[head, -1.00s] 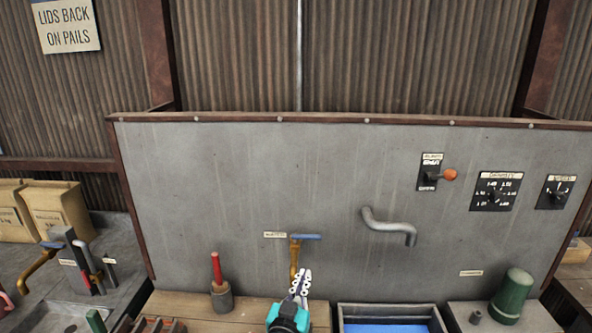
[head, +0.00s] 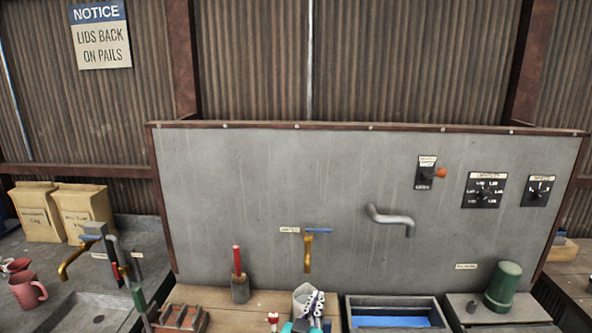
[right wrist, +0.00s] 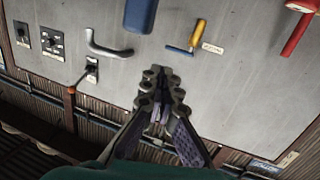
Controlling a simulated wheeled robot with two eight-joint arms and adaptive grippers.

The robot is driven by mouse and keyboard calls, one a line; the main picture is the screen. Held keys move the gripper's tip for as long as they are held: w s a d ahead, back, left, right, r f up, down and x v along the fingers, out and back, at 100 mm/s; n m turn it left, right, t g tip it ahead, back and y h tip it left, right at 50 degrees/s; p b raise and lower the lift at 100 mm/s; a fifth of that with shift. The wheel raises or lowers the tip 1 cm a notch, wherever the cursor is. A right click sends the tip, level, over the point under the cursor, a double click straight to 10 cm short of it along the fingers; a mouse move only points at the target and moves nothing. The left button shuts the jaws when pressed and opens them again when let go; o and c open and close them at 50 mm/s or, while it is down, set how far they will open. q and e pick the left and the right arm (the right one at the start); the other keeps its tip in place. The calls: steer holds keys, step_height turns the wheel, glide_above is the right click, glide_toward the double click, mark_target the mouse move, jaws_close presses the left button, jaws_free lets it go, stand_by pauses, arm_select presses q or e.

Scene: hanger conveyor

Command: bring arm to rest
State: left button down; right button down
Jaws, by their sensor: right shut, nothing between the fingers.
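My right gripper (head: 314,308) shows at the bottom centre of the head view, in front of the wooden bench and low below the brass tap (head: 307,252) with its blue handle. In the right wrist view the right gripper (right wrist: 160,82) has its fingers together with nothing between them, and the grey wall panel (right wrist: 125,25) lies beyond them. A pale container (head: 303,296) stands just behind the gripper and is partly hidden by it. My left gripper is in neither view.
A blue-filled basin (head: 392,320) stands right of the gripper, with a green cylinder (head: 503,286) further right. A red-handled tool (head: 238,272) stands to the left. A grey pipe (head: 390,220) sticks out of the panel. A pink mug (head: 28,290) is far left.

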steer(key=s+d+f+g+b, duration=0.1)
steer(key=s+d+f+g, duration=0.25)
steer(key=d, duration=0.25)
steer(key=s+d+f+g, duration=0.2)
steer(key=s+d, duration=0.2)
steer(key=d, duration=0.2)
steer(key=s+f+n+g+y+b, duration=0.1)
steer(key=s+f+g+y, duration=0.1)
steer(key=s, duration=0.5)
steer(key=s+d+f+n+g+y+b, duration=0.1)
steer(key=s+f+n+y, duration=0.1)
steer(key=s, duration=0.5)
step_height(320, 180, down, 3)
steer(key=shift+s+r+g+y, duration=0.2)
steer(key=shift+g+y, duration=0.15)
steer(key=shift+y, duration=0.35)
